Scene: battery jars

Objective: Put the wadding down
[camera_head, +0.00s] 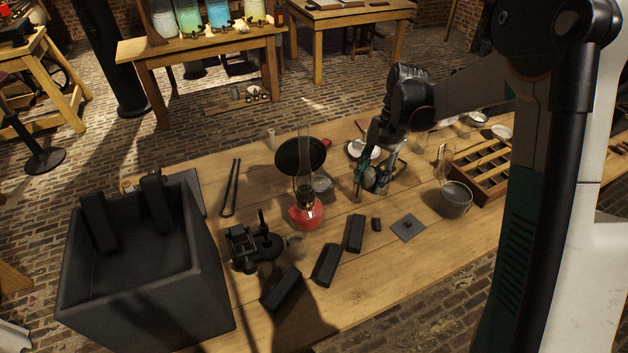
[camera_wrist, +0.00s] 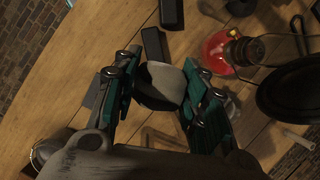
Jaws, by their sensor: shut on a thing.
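My gripper (camera_head: 373,181) is low over the right middle of the wooden bench in the head view. In the wrist view its two green fingers (camera_wrist: 163,75) stand on either side of a pale grey-white pad, the wadding (camera_wrist: 165,84), and are shut on it. A dark rounded thing lies just beyond or under the wadding in the wrist view. The wadding shows only as a pale patch between the fingers in the head view (camera_head: 371,178). I cannot tell whether it touches the bench.
A red oil lamp (camera_head: 306,213) with a tall glass chimney stands left of my gripper. Dark blocks (camera_head: 355,233) and a square plate (camera_head: 408,227) lie in front. A glass jar (camera_head: 455,199) and compartmented wooden tray (camera_head: 490,168) are right. A large black box (camera_head: 150,300) is far left.

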